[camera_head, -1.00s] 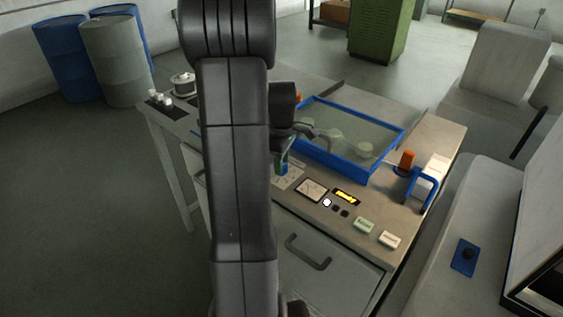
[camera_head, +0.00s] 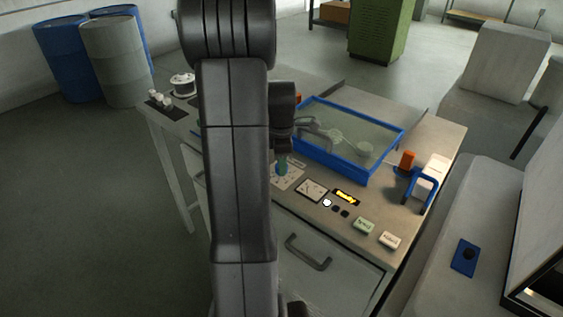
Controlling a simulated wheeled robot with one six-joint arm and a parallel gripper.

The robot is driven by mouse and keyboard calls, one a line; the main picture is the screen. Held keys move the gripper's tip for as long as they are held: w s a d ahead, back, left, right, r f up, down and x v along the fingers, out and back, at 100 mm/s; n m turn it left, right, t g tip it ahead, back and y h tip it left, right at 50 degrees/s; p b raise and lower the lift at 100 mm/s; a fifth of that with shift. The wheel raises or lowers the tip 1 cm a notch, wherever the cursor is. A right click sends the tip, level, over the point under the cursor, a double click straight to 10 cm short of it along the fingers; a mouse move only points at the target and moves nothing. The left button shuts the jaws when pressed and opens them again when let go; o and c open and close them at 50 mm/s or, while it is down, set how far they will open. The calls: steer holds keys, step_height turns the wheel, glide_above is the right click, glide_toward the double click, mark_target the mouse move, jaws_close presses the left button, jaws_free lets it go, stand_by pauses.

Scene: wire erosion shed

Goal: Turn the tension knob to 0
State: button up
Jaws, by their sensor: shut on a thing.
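The tension knob (camera_head: 282,168) is a small teal-green knob on a pale dial plate (camera_head: 291,179) on the bench top, just right of my arm. My gripper (camera_head: 282,160) is above it, pointing down, and is shut on the knob. My arm hides the left part of the plate. The dial marks and the knob's pointer are too small to read.
Right of the plate are a gauge (camera_head: 311,189), a yellow-lit display (camera_head: 347,197), a white button (camera_head: 326,202) and two pale labelled blocks (camera_head: 364,225).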

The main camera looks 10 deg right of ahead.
steer(key=shift+w, duration=0.1)
steer(key=o, duration=1)
step_height(320, 180, up, 14)
steer(key=shift+f, duration=0.2)
step_height(320, 180, down, 14)
steer(key=shift+r, duration=0.15)
stand_by(0.5)
